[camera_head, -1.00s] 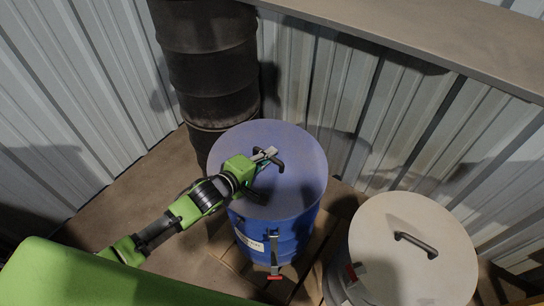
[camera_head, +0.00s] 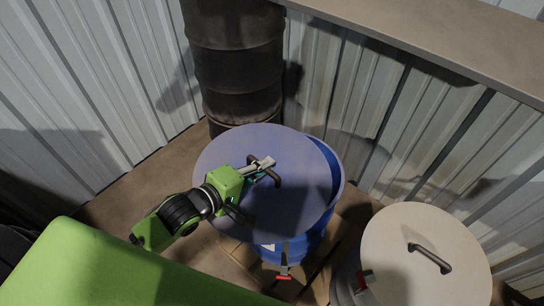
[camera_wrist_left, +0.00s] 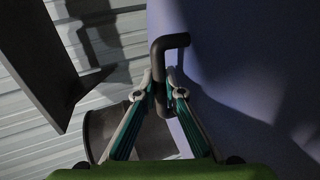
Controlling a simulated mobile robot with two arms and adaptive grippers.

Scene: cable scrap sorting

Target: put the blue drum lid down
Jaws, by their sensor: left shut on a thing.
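The blue drum lid (camera_head: 298,200) is a flat round disc with a dark bent handle (camera_head: 274,178). My left gripper (camera_head: 264,164) is shut on that handle. In the left wrist view, the fingers (camera_wrist_left: 166,95) close around the handle (camera_wrist_left: 171,43). The lid sits off-centre to the left over the blue drum (camera_head: 312,236). A dark blue crescent of the drum's opening shows at the lid's right. I cannot tell how high the lid is above the rim. My right gripper is not in view.
A black drum (camera_head: 238,70) stands behind, near the corrugated wall (camera_head: 100,85). A drum with a pale lid (camera_head: 415,255) and its handle stands at the front right. A ledge (camera_head: 430,40) runs along the wall. Floor (camera_head: 150,180) is bare to the left.

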